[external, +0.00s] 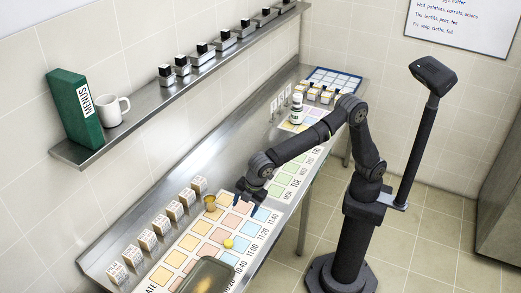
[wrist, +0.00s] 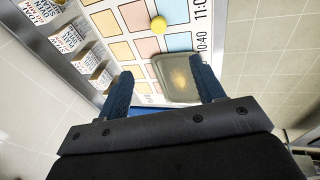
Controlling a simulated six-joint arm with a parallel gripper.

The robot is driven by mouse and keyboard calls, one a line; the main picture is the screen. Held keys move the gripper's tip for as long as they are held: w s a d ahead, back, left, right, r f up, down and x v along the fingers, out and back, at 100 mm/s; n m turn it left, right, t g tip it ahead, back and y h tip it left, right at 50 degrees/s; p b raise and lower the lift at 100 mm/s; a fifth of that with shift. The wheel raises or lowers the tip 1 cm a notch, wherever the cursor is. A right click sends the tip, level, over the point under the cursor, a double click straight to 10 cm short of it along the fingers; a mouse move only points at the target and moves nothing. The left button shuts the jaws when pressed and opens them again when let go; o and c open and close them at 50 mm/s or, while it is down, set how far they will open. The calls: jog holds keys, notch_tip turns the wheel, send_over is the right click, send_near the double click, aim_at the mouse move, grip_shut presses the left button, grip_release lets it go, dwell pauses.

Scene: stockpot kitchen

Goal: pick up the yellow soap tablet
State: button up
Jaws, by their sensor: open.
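The yellow soap tablet (external: 229,243) is a small round yellow piece lying on the coloured grid chart (external: 161,276) on the steel counter. It also shows in the wrist view (wrist: 158,25), near the top, beyond my fingertips. My gripper (external: 246,206) is above the chart, apart from the tablet and farther up the counter in the external view. In the wrist view its two dark blue fingers (wrist: 161,68) are spread wide with nothing held between them.
A grey tray (wrist: 160,83) lies close to the tablet. A gold cup (external: 210,203) stands beside my gripper. Several small labelled boxes (external: 147,240) line the wall side. A bottle (external: 297,109) stands farther along the counter. A shelf (external: 150,110) runs above.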

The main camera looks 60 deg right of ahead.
aim_at(228, 242)
jog(key=w+a+f+g, duration=0.2)
jog(key=w+f+g, duration=0.15)
jog(key=w, duration=0.25)
jog(key=shift+t, duration=0.35)
jog(key=f, duration=0.5)
jog(key=a+f, duration=0.1)
jog(key=f, duration=0.5)
jog(key=a+f, duration=0.1)
jog(key=f, duration=0.5)
jog(key=shift+w, duration=0.2)
jog(key=c, duration=1.1)
